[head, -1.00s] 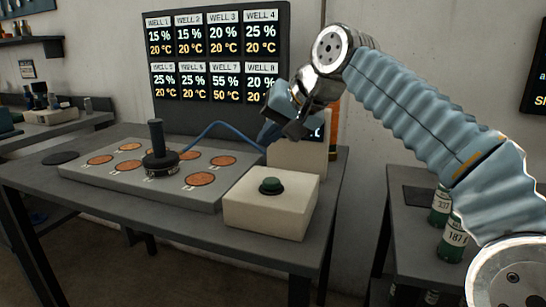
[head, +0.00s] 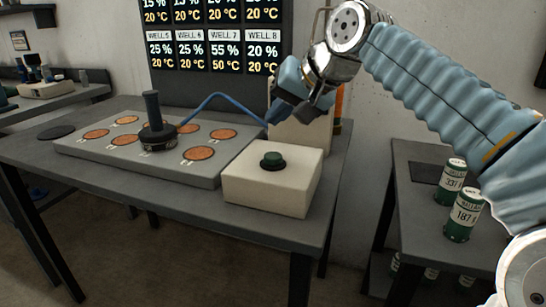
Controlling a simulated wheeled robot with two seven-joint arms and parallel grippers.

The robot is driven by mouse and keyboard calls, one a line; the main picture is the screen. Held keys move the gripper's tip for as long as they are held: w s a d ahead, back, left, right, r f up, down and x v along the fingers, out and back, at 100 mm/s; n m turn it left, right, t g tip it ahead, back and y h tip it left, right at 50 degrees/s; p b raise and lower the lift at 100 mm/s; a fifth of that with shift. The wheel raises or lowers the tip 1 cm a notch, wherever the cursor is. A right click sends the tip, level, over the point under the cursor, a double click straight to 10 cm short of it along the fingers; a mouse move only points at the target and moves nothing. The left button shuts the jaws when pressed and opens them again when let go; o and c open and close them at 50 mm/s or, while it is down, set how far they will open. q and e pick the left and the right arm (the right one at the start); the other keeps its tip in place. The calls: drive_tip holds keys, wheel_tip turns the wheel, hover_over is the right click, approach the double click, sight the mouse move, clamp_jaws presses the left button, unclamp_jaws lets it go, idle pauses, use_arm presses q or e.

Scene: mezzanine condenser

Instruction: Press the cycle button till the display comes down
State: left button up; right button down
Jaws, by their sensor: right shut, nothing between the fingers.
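The dark wall display (head: 214,50) reads 55 % and 50 °C for well 7; the other readable temperatures are 20 °C. Its top row is cut off by the frame. A second cream unit (head: 302,134) stands behind the button box; my gripper covers much of it, including its screen. My left gripper is out of view.
A grey plate (head: 75,147) with several copper discs and a black upright-handled probe (head: 153,120) fills the table's left. A blue cable (head: 215,97) arches from it towards the rear unit. Green canisters (head: 463,213) stand on the right-hand table.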

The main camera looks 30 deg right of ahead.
sight(277, 156)
wheel_tip(277, 156, down, 3)
drive_tip(key=shift+b, duration=1.1)
drive_tip(key=shift+f+b, duration=0.6)
drive_tip(key=shift+f, duration=0.2)
idle(0.4)
drive_tip(key=shift+f+b, duration=0.3)
drive_tip(key=shift+f, duration=0.1)
drive_tip(key=shift+f+b, duration=0.45)
drive_tip(key=shift+f, duration=0.15)
idle(0.6)
idle(0.3)
drive_tip(key=shift+r+p, duration=1.05)
